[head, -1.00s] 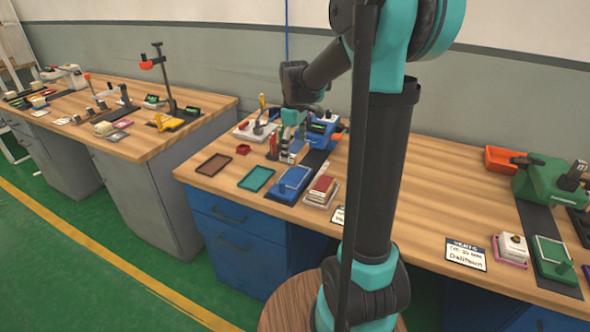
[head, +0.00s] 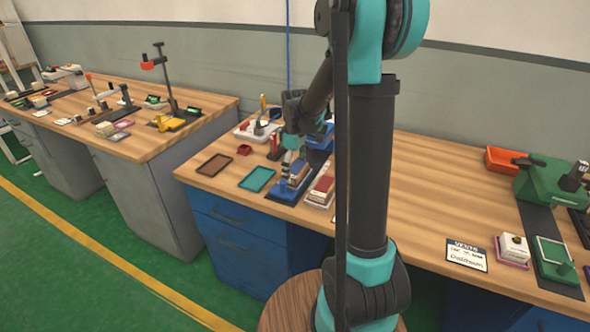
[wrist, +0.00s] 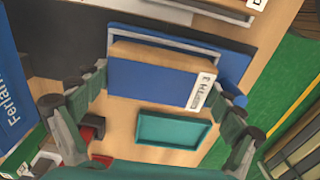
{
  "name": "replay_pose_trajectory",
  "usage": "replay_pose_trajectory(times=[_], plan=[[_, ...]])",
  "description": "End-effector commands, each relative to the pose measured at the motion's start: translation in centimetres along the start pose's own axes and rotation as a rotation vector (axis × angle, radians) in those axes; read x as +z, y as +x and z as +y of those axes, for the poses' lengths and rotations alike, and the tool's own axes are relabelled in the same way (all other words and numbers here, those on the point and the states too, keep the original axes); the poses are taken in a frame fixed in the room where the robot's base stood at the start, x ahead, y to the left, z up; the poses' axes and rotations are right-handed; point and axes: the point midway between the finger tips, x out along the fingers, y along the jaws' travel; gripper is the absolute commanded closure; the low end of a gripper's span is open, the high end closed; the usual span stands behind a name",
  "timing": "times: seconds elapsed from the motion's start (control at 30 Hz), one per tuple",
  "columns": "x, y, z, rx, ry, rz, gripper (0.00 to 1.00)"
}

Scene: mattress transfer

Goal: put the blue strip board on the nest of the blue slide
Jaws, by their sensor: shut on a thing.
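The blue strip board (wrist: 150,84), with a tan edge and a white label at one end, is between the fingers of my gripper (wrist: 163,88), which is shut on it. In the wrist view the board overlaps the blue slide (wrist: 232,68) and its grey-rimmed nest (wrist: 180,38). Whether the board touches the nest cannot be told. In the head view my gripper (head: 292,168) is over the blue slide (head: 282,195) near the front of the bench, and the board is small and partly hidden by the fingers.
A teal tray (head: 257,179) and a brown tray (head: 214,164) lie left of the slide. A small red box (head: 244,150) is behind them. A red-topped block (head: 322,186) stands close to the slide's right.

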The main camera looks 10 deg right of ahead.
Motion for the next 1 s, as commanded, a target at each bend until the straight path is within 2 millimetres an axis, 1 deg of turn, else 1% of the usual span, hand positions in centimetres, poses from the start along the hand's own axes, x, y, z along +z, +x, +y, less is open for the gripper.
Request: replay_pose_trajectory(times=[0.03, 0.07, 0.1, 0.43, 0.57, 0.67, 1.0], plan=[[0.0, 0.1, 0.0, 0.000, 0.000, 0.000, 0.38], [0.0, 0.1, 0.0, 0.000, 0.000, 0.000, 0.02], [0.0, 0.1, 0.0, 0.000, 0.000, 0.000, 0.00], [0.0, 0.0, 0.0, 0.000, 0.000, 0.000, 0.00], [0.0, -0.8, 0.0, 0.000, 0.000, 0.000, 0.00], [0.0, -2.3, 0.0, 0.000, 0.000, 0.000, 0.00], [0.0, -8.9, 0.0, 0.000, 0.000, 0.000, 0.00]])
